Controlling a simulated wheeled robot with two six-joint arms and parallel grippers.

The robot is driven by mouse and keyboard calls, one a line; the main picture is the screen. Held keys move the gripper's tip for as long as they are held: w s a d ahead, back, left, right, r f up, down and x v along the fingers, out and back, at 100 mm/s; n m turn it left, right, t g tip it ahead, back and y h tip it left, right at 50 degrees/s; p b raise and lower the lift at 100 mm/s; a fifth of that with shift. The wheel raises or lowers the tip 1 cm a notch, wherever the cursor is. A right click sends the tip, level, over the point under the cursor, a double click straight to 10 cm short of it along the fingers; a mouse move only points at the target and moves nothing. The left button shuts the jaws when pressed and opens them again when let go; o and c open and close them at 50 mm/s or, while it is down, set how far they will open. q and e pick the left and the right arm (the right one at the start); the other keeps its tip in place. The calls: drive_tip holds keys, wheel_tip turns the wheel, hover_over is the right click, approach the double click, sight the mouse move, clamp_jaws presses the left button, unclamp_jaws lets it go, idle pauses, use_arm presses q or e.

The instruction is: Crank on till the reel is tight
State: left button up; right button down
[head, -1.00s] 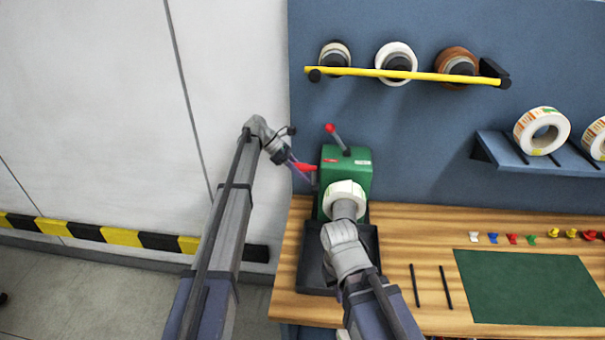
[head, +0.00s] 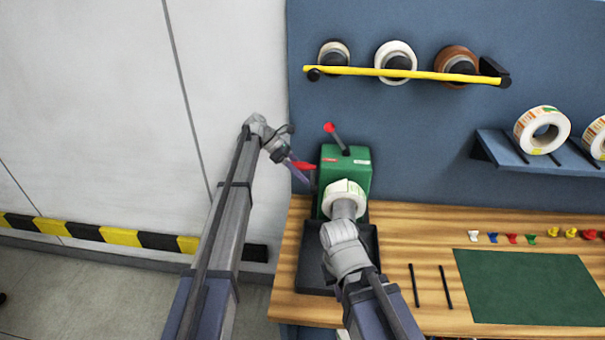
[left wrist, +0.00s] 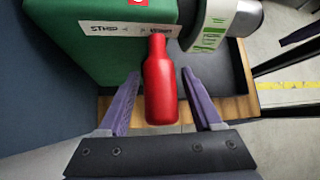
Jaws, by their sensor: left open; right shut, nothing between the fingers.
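The green rewinder (head: 335,161) stands at the back of the wooden bench, with a white label reel (head: 346,189) on its front. Its red crank handle (head: 303,166) sticks out on the left side. In the left wrist view the handle (left wrist: 160,82) lies between the fingers of my left gripper (left wrist: 162,103), which is open with a gap on both sides. My left gripper also shows in the head view (head: 297,165). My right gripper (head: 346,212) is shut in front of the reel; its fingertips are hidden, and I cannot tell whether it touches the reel.
A red-knobbed lever (head: 329,128) rises from the rewinder's top. A black tray (head: 314,260) lies below it. A yellow rail (head: 400,74) with several reels crosses the wall above. A green mat (head: 530,288) and small coloured pieces lie to the right.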

use_arm(q)
drive_tip(key=p+v, duration=0.5)
drive_tip(key=v, duration=0.2)
drive_tip(key=shift+a+r, duration=0.25)
drive_tip(key=shift+a, duration=0.05)
idle(0.5)
